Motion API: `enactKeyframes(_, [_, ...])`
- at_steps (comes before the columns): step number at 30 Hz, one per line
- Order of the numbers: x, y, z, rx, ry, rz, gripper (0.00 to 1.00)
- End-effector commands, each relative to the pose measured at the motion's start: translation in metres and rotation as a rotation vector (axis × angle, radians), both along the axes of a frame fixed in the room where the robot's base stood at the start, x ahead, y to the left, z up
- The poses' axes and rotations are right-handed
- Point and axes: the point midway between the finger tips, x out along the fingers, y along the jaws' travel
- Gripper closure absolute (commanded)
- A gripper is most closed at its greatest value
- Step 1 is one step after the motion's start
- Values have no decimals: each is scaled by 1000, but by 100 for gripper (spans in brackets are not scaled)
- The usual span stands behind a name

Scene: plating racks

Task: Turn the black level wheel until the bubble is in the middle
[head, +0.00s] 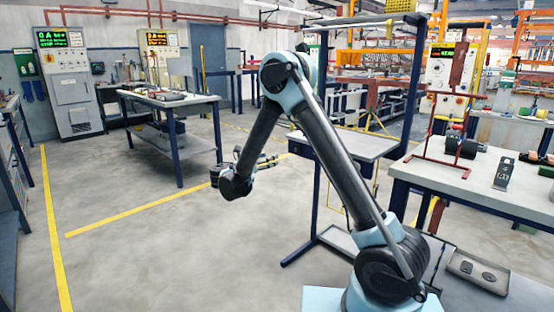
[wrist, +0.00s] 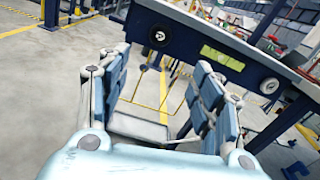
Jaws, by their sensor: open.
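In the wrist view a black round wheel (wrist: 158,35) with a pale mark sits on the dark blue front face of a bench, ahead of my gripper and slightly left of its middle. Right of it on the same face is a yellow-green level window (wrist: 222,57); I cannot make out the bubble in it. My gripper (wrist: 163,62) is open and empty, its two blue-grey fingers spread apart, not touching the wheel. In the head view my gripper (head: 270,161) hangs in the air left of a grey-topped bench (head: 365,143). I cannot make out the wheel there.
A smaller dark round part (wrist: 269,86) is on the bench face right of the window. A workbench (head: 470,185) with a red frame stands at the right. Another bench (head: 170,101) and a control cabinet (head: 70,85) stand at the left. The floor (head: 150,260) at front left is clear.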

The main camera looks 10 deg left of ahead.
Motion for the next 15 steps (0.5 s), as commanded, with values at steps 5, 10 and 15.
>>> enactKeyframes(5, [0, 0, 1, 147, -114, 0, 40])
enactKeyframes(10, [2, -1, 1, 216, -169, -1, 40])
enactKeyframes(15, [15, -12, 1, 219, -171, -2, 40])
